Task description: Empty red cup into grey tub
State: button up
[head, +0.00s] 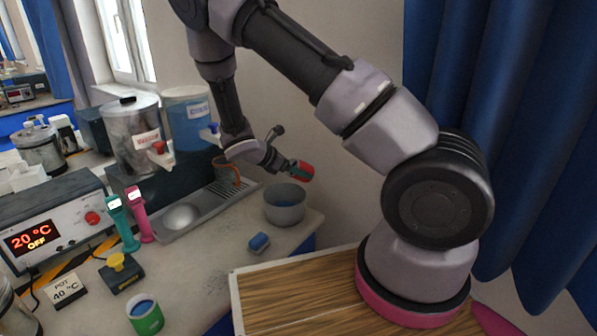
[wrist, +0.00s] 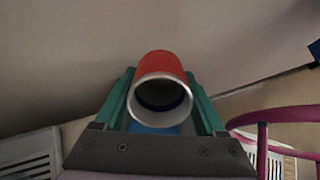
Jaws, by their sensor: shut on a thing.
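The red cup (head: 306,173) is held in the air above the grey tub (head: 285,207), near its right part in the head view. My gripper (head: 297,168) is shut on the cup, with a green finger on each side of it. The cup looks tilted. In the wrist view the red cup (wrist: 163,66) shows its pale rim and dark inside, with some blue deep within; I cannot tell how much it holds. The grey tub stands upright on the counter with something bluish inside.
A blue sponge-like block (head: 259,243) lies in front of the tub. A green cup (head: 145,316) with blue contents stands at the front. Two dispensers (head: 187,115) and a metal drip tray (head: 195,215) are left of the tub. The counter's edge is close on the tub's right.

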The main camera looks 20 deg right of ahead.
aim_at(299, 161)
jog(key=shift+d+r+g+y, duration=0.15)
jog(key=shift+r+g+y, duration=0.25)
jog(key=shift+y, duration=0.8)
jog(key=r+y, duration=0.1)
jog(key=y, duration=0.1)
jog(key=r+y, duration=0.1)
jog(key=y, duration=0.1)
jog(key=shift+a+r+g, duration=0.2)
jog(key=shift+r+g, duration=0.05)
jog(key=shift+g, duration=0.15)
jog(key=shift+s+a+r+g+y, duration=0.1)
jog(key=shift+a+r+g+y, duration=0.2)
jog(key=shift+r+y, duration=0.6)
jog(key=shift+s+a+r+g+y, duration=0.15)
jog(key=shift+a+r+y, duration=0.35)
jog(key=shift+y, duration=0.7)
jog(key=shift+d+r, duration=0.1)
jog(key=shift+d, duration=0.05)
